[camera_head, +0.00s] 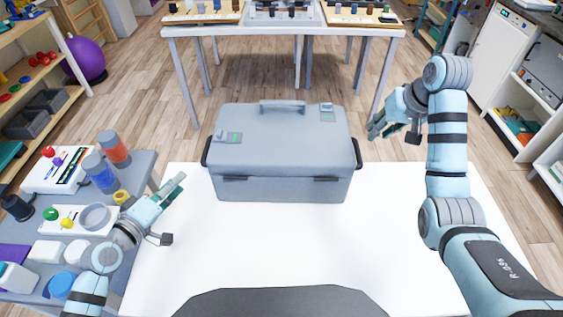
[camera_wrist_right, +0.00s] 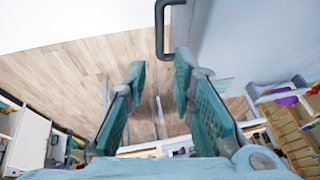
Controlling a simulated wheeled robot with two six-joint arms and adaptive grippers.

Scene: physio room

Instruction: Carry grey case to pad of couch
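The grey case (camera_head: 283,155) stands upright and closed on the far part of a white surface (camera_head: 270,245). It has a top handle and a dark handle on each end. My left gripper (camera_head: 182,183) is apart from the case, left of its left end, with its fingers spread and empty. My right gripper (camera_head: 372,128) is right of the case, raised near its right end. In the right wrist view its fingers (camera_wrist_right: 160,72) are open with nothing between them. The case (camera_wrist_right: 245,40) and its black end handle (camera_wrist_right: 163,30) show just beyond the fingertips. I cannot identify a couch pad.
A grey side table (camera_head: 145,165) with cups, blocks and small devices stands at the left, close to my left arm. A long table (camera_head: 285,30) with trays stands behind the case. Shelves line both sides. The white surface in front of the case is clear.

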